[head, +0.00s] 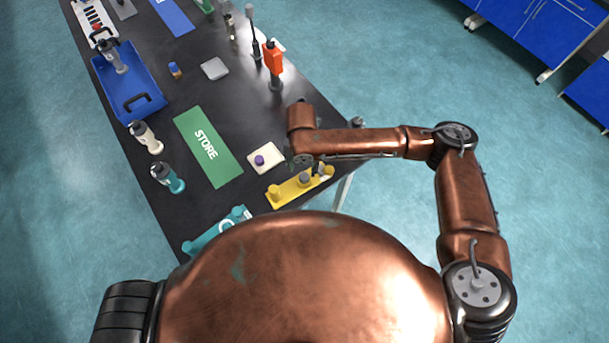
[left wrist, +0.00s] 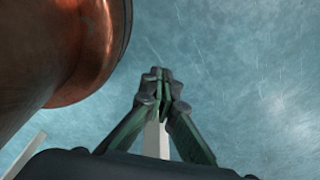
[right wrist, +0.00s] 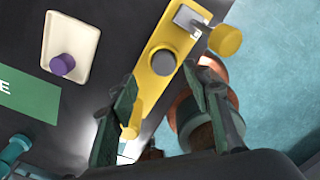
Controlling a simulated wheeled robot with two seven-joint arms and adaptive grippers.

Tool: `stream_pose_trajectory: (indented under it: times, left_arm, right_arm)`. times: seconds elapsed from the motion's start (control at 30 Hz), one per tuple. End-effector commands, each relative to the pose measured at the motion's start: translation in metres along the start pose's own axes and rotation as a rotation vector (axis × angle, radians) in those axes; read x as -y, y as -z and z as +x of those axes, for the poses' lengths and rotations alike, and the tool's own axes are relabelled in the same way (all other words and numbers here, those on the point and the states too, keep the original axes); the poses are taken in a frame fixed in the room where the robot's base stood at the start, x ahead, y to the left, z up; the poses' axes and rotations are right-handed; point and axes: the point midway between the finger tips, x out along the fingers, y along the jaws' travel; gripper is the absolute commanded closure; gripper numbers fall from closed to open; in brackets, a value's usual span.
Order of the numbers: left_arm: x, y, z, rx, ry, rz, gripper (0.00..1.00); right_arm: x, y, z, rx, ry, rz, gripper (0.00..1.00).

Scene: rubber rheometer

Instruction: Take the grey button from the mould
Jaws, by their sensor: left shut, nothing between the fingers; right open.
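The yellow mould (head: 290,192) lies at the table's near right edge, and it also shows in the right wrist view (right wrist: 149,88). The grey button (right wrist: 163,62) sits in the middle of the mould, and it shows small in the head view (head: 305,178). My right gripper (right wrist: 160,76) is open and empty. In the right wrist view its fingertips point toward the grey button, one to either side of it. I cannot tell how far above it they are. My left gripper (left wrist: 158,75) is shut and empty over the floor, away from the mould.
A cream plate (head: 267,158) with a purple button (head: 260,160) lies beside the mould. A green STORE mat (head: 205,140), a teal mould (head: 212,232), bottles and a blue tray (head: 128,100) stand leftward. A red-orange device (head: 273,58) stands farther back.

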Motion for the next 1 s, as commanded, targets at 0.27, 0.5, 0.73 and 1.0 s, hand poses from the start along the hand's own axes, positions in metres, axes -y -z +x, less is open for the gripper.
stream_pose_trajectory:
  times: [0.27, 0.5, 0.73, 1.0]
  left_arm:
    - [0.001, 0.004, 0.001, -0.005, 0.001, 0.002, 1.0]
    - [0.002, 0.021, 0.001, -0.028, 0.002, 0.005, 1.0]
    - [0.002, 0.018, 0.001, -0.024, 0.002, 0.005, 1.0]
    - [0.002, 0.011, 0.001, -0.014, 0.002, 0.003, 1.0]
  right_arm:
    - [0.007, 0.001, 0.035, -0.002, 0.001, 0.004, 0.55]
    - [0.008, 0.0, 0.05, 0.0, -0.001, 0.004, 0.55]
    - [0.008, 0.0, 0.05, 0.0, -0.001, 0.005, 0.63]
    - [0.008, 0.0, 0.049, 0.001, -0.001, 0.005, 0.82]
